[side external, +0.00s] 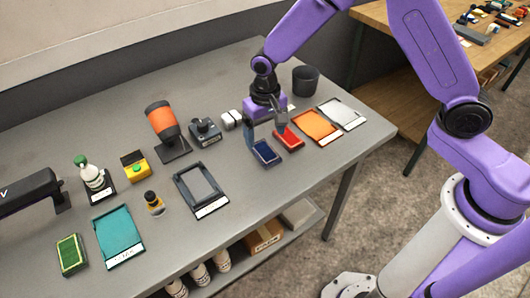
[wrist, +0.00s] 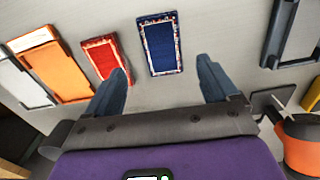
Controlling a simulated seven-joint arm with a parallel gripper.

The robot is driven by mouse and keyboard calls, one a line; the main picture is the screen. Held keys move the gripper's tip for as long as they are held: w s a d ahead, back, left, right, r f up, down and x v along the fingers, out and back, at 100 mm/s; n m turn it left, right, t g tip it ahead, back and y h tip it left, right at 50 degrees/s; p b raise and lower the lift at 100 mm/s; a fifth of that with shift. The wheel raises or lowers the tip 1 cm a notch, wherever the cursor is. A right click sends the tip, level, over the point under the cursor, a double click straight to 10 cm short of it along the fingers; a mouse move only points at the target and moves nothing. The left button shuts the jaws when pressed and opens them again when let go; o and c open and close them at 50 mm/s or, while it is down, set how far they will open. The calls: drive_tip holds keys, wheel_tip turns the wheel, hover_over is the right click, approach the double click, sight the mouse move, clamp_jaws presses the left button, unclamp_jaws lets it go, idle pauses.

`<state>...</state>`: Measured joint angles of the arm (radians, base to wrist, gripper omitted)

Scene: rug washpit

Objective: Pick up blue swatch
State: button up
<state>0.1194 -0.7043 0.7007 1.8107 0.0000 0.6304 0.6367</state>
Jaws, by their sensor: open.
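The blue swatch (side external: 266,153) lies flat on the grey table, left of a red swatch (side external: 289,139) in the side view. In the wrist view the blue swatch (wrist: 160,44) is a dark blue rectangle with a patterned border. It lies beyond my fingertips and between their lines, with the red swatch (wrist: 102,58) to its left. My gripper (side external: 266,137) is above the table close to the blue and red swatches. In the wrist view my gripper (wrist: 161,72) has its two fingers spread wide with nothing between them.
An orange tray (side external: 317,127) and a pale tray (side external: 342,113) lie right of the red swatch. A grey-framed tray (side external: 200,189) lies to the left. A dark cup (side external: 305,81), a camera-like device (side external: 205,132) and an orange-headed stand (side external: 162,124) stand behind. Bare table lies in front of the swatches.

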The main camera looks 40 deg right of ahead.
sight(265, 151)
drive_tip(key=f, duration=0.4)
drive_tip(key=shift+s+a, duration=0.25)
drive_tip(key=shift+f, duration=0.65)
drive_tip(key=c, duration=1.1)
drive_tip(key=shift+c, duration=0.3)
drive_tip(key=shift+r, duration=0.2)
